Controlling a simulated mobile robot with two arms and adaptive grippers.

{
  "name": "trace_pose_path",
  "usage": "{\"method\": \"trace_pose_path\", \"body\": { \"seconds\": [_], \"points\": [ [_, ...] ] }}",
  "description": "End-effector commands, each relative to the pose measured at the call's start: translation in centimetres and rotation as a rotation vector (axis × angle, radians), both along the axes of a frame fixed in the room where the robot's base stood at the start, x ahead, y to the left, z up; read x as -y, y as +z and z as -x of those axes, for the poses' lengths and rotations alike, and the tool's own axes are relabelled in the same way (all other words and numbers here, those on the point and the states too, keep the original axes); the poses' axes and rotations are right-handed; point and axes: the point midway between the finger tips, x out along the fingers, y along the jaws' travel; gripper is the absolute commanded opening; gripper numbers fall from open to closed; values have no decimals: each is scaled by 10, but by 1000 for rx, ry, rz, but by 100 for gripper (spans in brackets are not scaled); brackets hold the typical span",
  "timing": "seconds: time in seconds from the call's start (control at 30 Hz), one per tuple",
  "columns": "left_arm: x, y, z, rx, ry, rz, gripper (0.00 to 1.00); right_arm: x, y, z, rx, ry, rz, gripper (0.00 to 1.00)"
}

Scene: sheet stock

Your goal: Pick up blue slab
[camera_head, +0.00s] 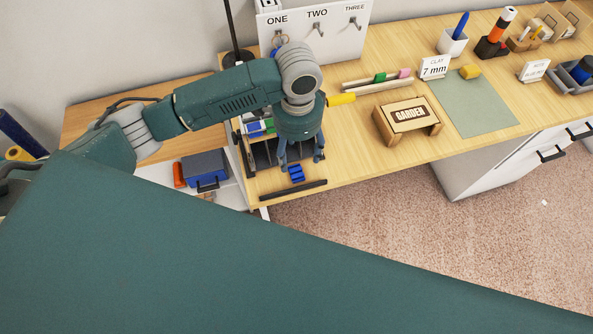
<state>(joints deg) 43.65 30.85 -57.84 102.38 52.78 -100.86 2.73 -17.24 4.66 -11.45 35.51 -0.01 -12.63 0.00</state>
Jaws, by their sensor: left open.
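My left gripper (301,163) points down over the left part of the wooden desk. Its fingers are spread apart. A blue ridged piece (296,173), which looks like the blue slab, shows low between and just in front of the fingertips. I cannot tell whether a finger touches it. It sits in or at the front of a dark rack (262,160), behind a black front bar (292,190). Blue, green and white pieces (259,127) show farther back in the rack, partly hidden by my arm. My right gripper is not in view.
A hook board (335,40) marked ONE, TWO, THREE stands behind. A wooden GARDEN stand (408,114), a green mat (478,108) and a "CLAY 7 mm" card (433,67) lie right. A blue case (205,168) is on the lower shelf. My own teal part covers the foreground.

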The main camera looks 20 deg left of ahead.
Motion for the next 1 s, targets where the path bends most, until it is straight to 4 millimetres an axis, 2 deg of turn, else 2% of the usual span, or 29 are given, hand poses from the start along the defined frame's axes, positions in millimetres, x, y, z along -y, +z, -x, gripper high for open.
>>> {"method": "trace_pose_path", "body": {
  "seconds": [0.1,0.37,0.53,0.63,0.8,0.97,1.0],
  "points": [
    [0,-19,1,-4,0,0,62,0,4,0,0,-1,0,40],
    [1,-41,1,-1,0,0,62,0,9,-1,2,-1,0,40],
    [1,-66,0,-3,1,-2,62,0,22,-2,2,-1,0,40],
    [1,-80,-1,0,1,-1,62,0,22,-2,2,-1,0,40],
    [1,-90,0,0,-2,0,62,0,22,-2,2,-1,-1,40],
    [1,-91,1,-3,-1,0,63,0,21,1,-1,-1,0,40],
    [1,-91,1,-3,-1,0,55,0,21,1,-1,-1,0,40]
  ]
}}
